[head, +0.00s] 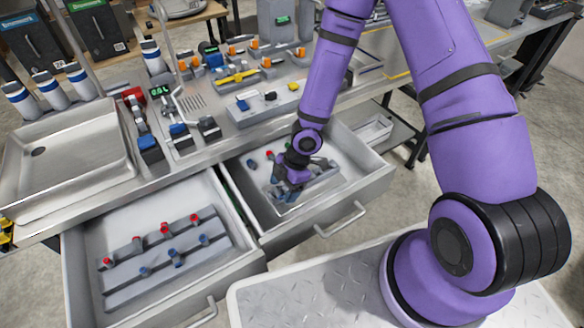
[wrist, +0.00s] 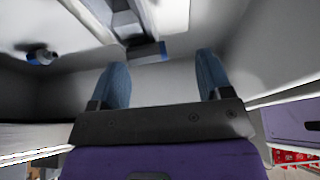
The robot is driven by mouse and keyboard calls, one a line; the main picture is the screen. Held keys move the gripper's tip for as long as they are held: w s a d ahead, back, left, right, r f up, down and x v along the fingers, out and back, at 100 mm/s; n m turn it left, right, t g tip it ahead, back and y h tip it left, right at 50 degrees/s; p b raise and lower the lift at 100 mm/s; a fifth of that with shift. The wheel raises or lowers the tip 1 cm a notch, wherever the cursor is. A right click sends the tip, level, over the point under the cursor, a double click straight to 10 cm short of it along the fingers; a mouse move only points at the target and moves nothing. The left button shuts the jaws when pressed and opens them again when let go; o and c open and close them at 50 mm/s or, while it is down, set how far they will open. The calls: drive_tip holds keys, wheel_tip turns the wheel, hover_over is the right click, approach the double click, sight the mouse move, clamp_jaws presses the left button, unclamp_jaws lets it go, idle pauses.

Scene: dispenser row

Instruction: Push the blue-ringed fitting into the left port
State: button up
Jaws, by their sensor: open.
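My gripper (head: 290,185) is low inside the open right drawer (head: 352,197). In the wrist view its two blue-grey fingers (wrist: 164,66) are apart with nothing held between them. A dark fitting with a blue ring (wrist: 40,56) lies to the left in the wrist view, clear of the fingers. A small blue-marked piece (head: 252,164) shows in the right drawer, left of my gripper. A dark blue-grey block (wrist: 147,52) is just beyond the fingertips, at the end of a pale rail. I cannot tell which opening is the left port.
The open left drawer (head: 255,262) holds a grey rack (head: 190,270) with several red-ringed and blue-ringed fittings. A steel sink tray (head: 62,150) and several small devices crowd the bench above. The drawer walls stand close around my gripper.

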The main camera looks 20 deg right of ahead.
drive_tip(key=s+v, duration=0.1)
drive_tip(key=v, duration=0.7)
drive_tip(key=shift+w+d+r, duration=0.15)
drive_tip(key=shift+w+r, duration=0.25)
drive_tip(key=shift+w, duration=0.1)
drive_tip(key=d+r+m+t+h, duration=0.1)
drive_tip(key=d+r+m+h, duration=0.4)
drive_tip(key=r, duration=0.5)
drive_tip(key=d+r+m+t+h, duration=0.2)
drive_tip(key=d+r+m, duration=0.3)
drive_tip(key=d+r, duration=0.4)
drive_tip(key=s+r+m+t+y, duration=0.2)
drive_tip(key=s+r+m, duration=0.9)
drive_tip(key=s+r, duration=0.7)
wheel_tip(320, 180, up, 3)
drive_tip(key=shift+t+y, duration=0.3)
drive_tip(key=shift+t, duration=0.5)
drive_tip(key=shift+a, duration=0.1)
idle(1.9)
